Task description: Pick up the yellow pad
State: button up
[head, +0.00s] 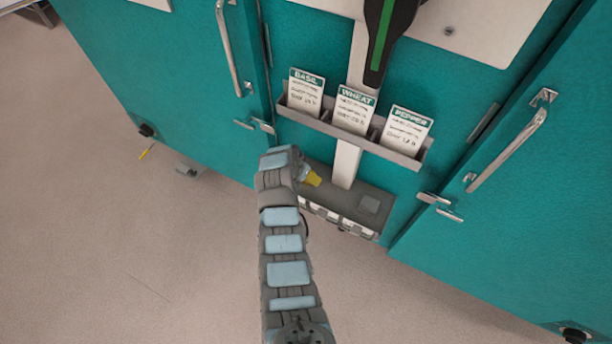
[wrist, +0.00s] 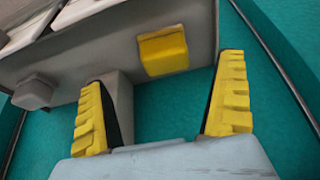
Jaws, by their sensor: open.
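The yellow pad (wrist: 163,50) is a small block on a grey surface, at the upper middle of the wrist view. My gripper (wrist: 164,72) is open, with its two ridged yellow fingers apart and nothing held between them. In the wrist view the pad appears between and beyond the fingertips. In the head view my gripper (head: 312,179) is mostly hidden behind my wrist, with a bit of yellow showing at the left end of the grey ledge (head: 340,203). I cannot make out the pad separately there.
A grey square block (head: 369,203) sits on the ledge's right side; a grey block (wrist: 35,92) also shows in the wrist view. Above is a rack (head: 396,158) with BASIL, WHEAT and PEPPER cards. Teal chamber doors with handles (head: 508,150) flank it. The floor is open.

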jog(key=shift+x, duration=1.3)
jog(key=shift+w, duration=0.15)
jog(key=shift+w+d+f+b, duration=0.1)
jog(key=shift+f+b, duration=0.25)
jog(key=shift+f, duration=0.15)
jog(key=shift+w+d+f, duration=0.1)
jog(key=shift+w+f, duration=0.15)
jog(key=shift+w, duration=0.1)
jog(key=shift+b+x, duration=0.8)
jog(key=shift+x, duration=0.3)
jog(key=shift+w+f+b, duration=0.15)
jog(key=shift+f+b, duration=0.15)
jog(key=shift+f, duration=0.05)
jog(key=shift+w+f, duration=0.1)
jog(key=shift+w, duration=0.05)
